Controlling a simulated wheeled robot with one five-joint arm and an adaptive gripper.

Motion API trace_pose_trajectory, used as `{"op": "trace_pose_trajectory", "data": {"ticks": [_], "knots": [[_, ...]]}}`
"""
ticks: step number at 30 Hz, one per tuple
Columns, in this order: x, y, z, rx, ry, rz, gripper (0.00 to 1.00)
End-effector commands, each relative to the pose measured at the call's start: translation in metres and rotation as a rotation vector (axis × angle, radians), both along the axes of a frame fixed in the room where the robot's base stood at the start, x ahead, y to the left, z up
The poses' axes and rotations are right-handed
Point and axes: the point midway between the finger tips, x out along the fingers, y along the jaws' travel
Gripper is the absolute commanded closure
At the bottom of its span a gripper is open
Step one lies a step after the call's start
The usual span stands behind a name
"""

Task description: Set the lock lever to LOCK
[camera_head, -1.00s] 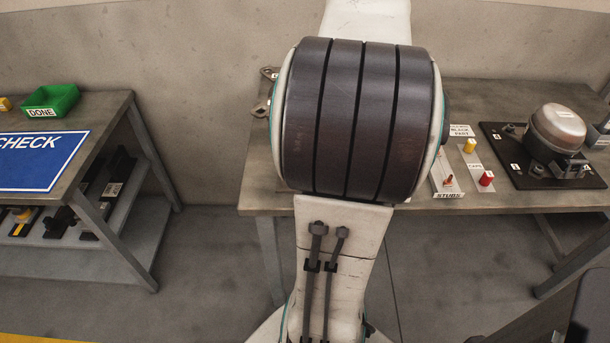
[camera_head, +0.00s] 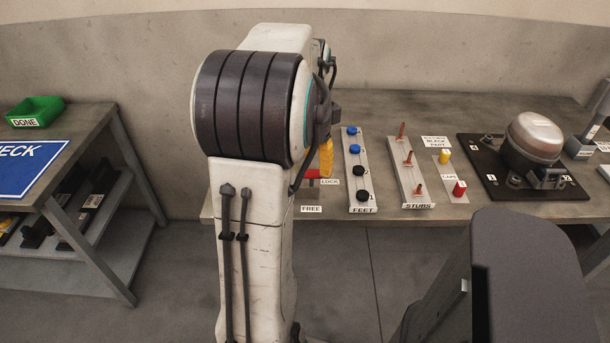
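The lock lever shows as a small red piece (camera_head: 313,173) near the bench's front, mostly hidden by my arm. The LOCK label (camera_head: 330,182) lies just right of and below it. The FREE label (camera_head: 311,209) lies nearer the bench edge. A yellow part, apparently of my gripper (camera_head: 326,160), hangs below my dark wrist close to the red piece. I cannot tell whether they touch. The fingers are mostly hidden behind my arm, so their opening does not show.
Right of the lever stand the FEET rack (camera_head: 361,195), the STUBS rack (camera_head: 407,178), red and yellow caps (camera_head: 459,188) and a compressor (camera_head: 533,140) on a black pallet (camera_head: 492,180). A green DONE bin (camera_head: 36,110) sits on the left table (camera_head: 95,150).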

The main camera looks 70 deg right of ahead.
Motion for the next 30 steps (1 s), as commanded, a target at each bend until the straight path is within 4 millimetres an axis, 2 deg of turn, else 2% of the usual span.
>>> {"op": "trace_pose_trajectory", "data": {"ticks": [3, 10, 24, 30], "knots": [[0.001, 0.0, -0.015, 0.003, 0.0, 0.001, 0.42], [0.001, -0.002, -0.034, 0.002, 0.001, 0.002, 0.42], [0.001, -0.003, -0.04, 0.0, 0.0, 0.003, 0.43], [0.001, -0.003, -0.04, -0.001, 0.0, 0.003, 0.6]]}}
